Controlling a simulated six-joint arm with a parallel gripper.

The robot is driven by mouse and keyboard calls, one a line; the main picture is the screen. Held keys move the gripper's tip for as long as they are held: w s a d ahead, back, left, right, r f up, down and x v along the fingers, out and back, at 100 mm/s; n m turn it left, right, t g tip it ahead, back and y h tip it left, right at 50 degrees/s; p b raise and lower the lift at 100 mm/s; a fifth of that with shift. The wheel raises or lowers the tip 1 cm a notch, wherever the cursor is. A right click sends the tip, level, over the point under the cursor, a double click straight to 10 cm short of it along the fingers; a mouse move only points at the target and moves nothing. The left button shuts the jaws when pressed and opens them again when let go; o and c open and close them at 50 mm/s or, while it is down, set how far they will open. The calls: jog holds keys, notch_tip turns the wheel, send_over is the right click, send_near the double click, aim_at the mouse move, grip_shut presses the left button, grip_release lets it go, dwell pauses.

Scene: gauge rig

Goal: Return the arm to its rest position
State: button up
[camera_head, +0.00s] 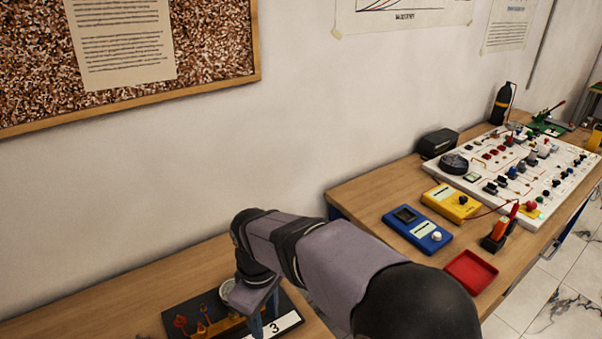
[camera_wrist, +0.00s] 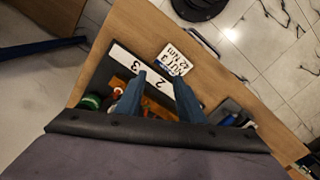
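My gripper (camera_head: 266,310) hangs over the near wooden bench at the lower middle of the head view. In the wrist view my gripper (camera_wrist: 161,76) has its two blue fingers apart, with nothing visible between the tips. A white strip with numbers (camera_wrist: 123,62) lies below the fingers on a dark board. The strip also shows in the head view (camera_head: 284,325), with a "3" visible. Orange parts (camera_head: 212,325) stand on the board (camera_head: 178,306) beside the gripper. My arm hides part of the bench.
A second bench holds a blue meter (camera_head: 417,229), a yellow meter (camera_head: 451,203), a red tray (camera_head: 470,272) and a white component panel (camera_head: 540,208). A printed card (camera_wrist: 173,60) lies near the strip. A gap separates the benches. The wall is behind.

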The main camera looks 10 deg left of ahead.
jog(key=w+d+m, duration=0.2)
jog(key=d+m, duration=0.3)
jog(key=d, duration=0.8)
jog(key=s+d+f+m, duration=0.2)
jog(key=s+d+m, duration=0.2)
jog(key=d, duration=0.5)
jog(key=s+d+f+m, duration=0.2)
jog(key=s+d+m, duration=0.3)
jog(key=d, duration=0.3)
jog(key=shift+s+d+f+m, duration=0.25)
jog(key=shift+s+d+m, duration=0.1)
jog(key=shift+s, duration=0.15)
